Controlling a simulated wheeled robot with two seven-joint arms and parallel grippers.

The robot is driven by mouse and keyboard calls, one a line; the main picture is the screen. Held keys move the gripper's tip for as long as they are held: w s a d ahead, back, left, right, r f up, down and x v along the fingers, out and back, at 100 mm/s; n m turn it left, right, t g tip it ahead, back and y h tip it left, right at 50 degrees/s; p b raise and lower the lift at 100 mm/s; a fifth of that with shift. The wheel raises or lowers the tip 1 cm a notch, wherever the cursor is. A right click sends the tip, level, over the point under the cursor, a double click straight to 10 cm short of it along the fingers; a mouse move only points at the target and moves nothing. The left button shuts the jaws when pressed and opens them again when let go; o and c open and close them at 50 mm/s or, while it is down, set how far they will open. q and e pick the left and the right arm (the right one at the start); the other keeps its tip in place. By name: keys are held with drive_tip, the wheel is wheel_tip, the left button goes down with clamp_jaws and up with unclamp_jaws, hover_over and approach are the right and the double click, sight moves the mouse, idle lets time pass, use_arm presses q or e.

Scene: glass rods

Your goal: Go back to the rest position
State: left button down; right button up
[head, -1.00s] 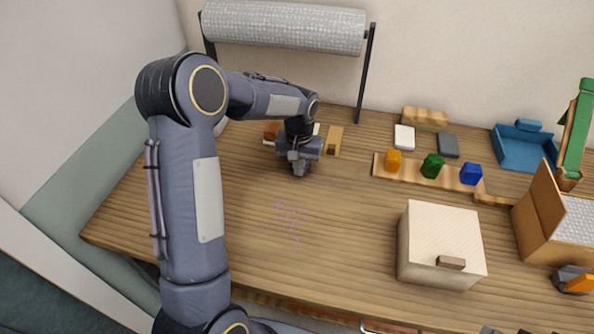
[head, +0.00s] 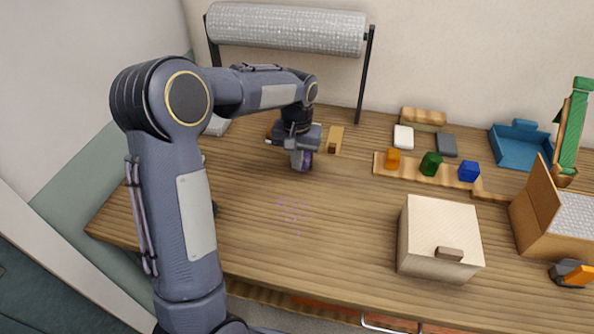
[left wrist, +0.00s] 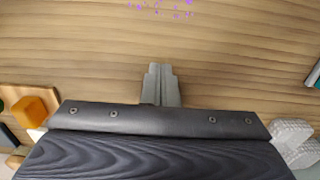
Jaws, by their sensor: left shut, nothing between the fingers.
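My left gripper (head: 301,162) hangs over the back left part of the wooden table (head: 250,240), with its arm bent in from the left. In the left wrist view its fingers (left wrist: 160,82) are together, with nothing between them. In the head view the gripper is apart from the small purple marks (head: 293,215) on the table, which lie nearer the front. The purple marks also show at the top of the left wrist view (left wrist: 162,6). They are too small to make out clearly. My right gripper is not in view.
A beige box (head: 440,235) stands at the front right. Orange (head: 393,158), green (head: 431,163) and blue (head: 469,171) blocks sit on a wooden strip behind it. A blue tray (head: 520,150) is farther right. A large roll (head: 285,28) hangs at the back. The table's middle is mostly clear.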

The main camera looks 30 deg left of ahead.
use_arm(q)
drive_tip(key=s+d+r+t+h, duration=0.2)
drive_tip(key=s+r, duration=0.8)
drive_tip(key=s, duration=0.3)
drive_tip(key=s+d+f+t+h, duration=0.1)
drive_tip(key=s+d+f, duration=0.1)
drive_tip(key=s, duration=0.5)
drive_tip(key=s+d+f+m+t, duration=0.1)
drive_tip(key=s+d+t, duration=0.1)
drive_tip(key=s, duration=0.5)
drive_tip(key=shift+s+d+f+t+h, duration=0.2)
drive_tip(key=shift+d+f+t+h, duration=0.15)
drive_tip(key=shift+d, duration=0.2)
